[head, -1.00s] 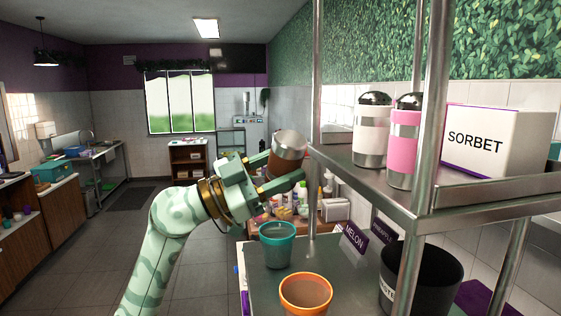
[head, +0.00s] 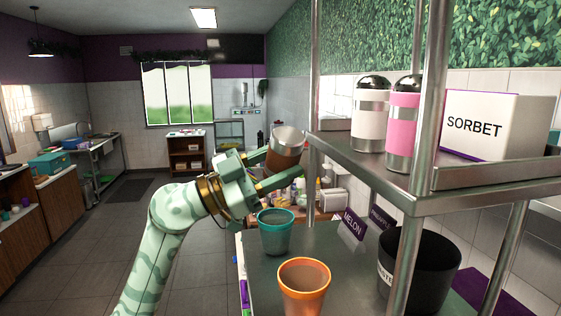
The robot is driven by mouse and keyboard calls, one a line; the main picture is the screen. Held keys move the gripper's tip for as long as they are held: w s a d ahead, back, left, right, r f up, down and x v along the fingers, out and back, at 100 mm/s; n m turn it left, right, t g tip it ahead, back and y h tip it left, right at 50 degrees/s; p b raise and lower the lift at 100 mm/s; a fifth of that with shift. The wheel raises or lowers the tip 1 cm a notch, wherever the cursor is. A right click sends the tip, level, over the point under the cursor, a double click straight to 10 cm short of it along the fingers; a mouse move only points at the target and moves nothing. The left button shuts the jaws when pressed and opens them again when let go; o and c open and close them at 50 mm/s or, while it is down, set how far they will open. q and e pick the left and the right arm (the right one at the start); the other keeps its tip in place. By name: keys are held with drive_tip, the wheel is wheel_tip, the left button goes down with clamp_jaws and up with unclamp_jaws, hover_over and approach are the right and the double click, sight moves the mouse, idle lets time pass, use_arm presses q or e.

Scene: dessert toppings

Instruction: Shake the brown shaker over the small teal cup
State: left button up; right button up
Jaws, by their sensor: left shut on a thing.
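In the head view my left gripper (head: 272,170) is shut on the brown shaker (head: 283,153). The shaker is tilted, with its pale metallic end up and to the right. It is held in the air above the small teal cup (head: 275,238), a little behind or over its rim; the exact depth is hard to tell. The teal cup stands upright on the steel counter and looks open at the top. The shaker's lower end is partly hidden by the gripper fingers. My right gripper is not in view.
An orange cup (head: 304,284) stands in front of the teal cup. A black bin (head: 425,270) is at the right. A steel shelf (head: 385,190) on posts carries a white shaker (head: 370,120), a pink shaker (head: 403,125) and a SORBET box (head: 478,125). A MELON sign (head: 353,225) stands behind the cups.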

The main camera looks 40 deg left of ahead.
sight(277, 128)
use_arm(q)
drive_tip(key=shift+r+p, duration=1.45)
drive_tip(key=shift+p, duration=0.2)
drive_tip(key=shift+s+r, duration=0.1)
drive_tip(key=shift+r, duration=2.15)
wheel_tip(277, 128, down, 8)
drive_tip(key=b, duration=0.4)
drive_tip(key=shift+f+b, duration=0.15)
drive_tip(key=shift+b, duration=0.15)
drive_tip(key=shift+r, duration=0.25)
